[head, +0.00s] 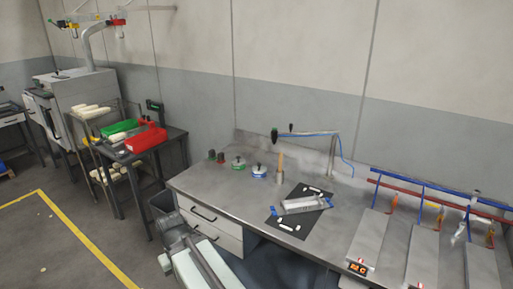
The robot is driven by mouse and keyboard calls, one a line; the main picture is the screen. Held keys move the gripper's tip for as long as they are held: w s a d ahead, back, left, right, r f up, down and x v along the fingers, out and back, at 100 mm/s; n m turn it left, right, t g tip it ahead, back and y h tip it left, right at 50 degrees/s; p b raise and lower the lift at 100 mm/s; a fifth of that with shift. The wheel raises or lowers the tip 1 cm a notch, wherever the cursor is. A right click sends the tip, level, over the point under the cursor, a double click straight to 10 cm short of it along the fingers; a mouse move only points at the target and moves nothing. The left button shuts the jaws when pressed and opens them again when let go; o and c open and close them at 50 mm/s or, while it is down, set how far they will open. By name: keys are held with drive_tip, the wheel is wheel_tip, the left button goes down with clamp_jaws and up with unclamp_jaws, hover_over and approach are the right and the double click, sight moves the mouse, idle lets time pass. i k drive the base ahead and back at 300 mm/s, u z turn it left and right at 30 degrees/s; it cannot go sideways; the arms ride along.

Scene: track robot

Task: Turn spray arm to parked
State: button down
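The spray arm (308,133) is a thin horizontal arm with a blue hose along it, above the back of the steel bench (222,190). It reaches left from a slim upright post (333,158) near the back wall. A dark and green head (274,135) is at its left end, and a small dark knob (291,127) stands up along it. No parked mark can be made out. My arm shows at the bottom, in front of the drawers and well short of the spray arm. I cannot make out my gripper's fingers.
A black mat (272,222) with a metal tray (304,203) lies mid-bench. A holder (280,177) and small pots (238,163) stand behind. Blue and red pipes (440,200) run at right above grey panels. A cart with a red bin (146,139) stands left; floor at left is open.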

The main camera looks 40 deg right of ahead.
sight(274, 135)
drive_tip(key=u, duration=0.2)
drive_tip(key=i, duration=1)
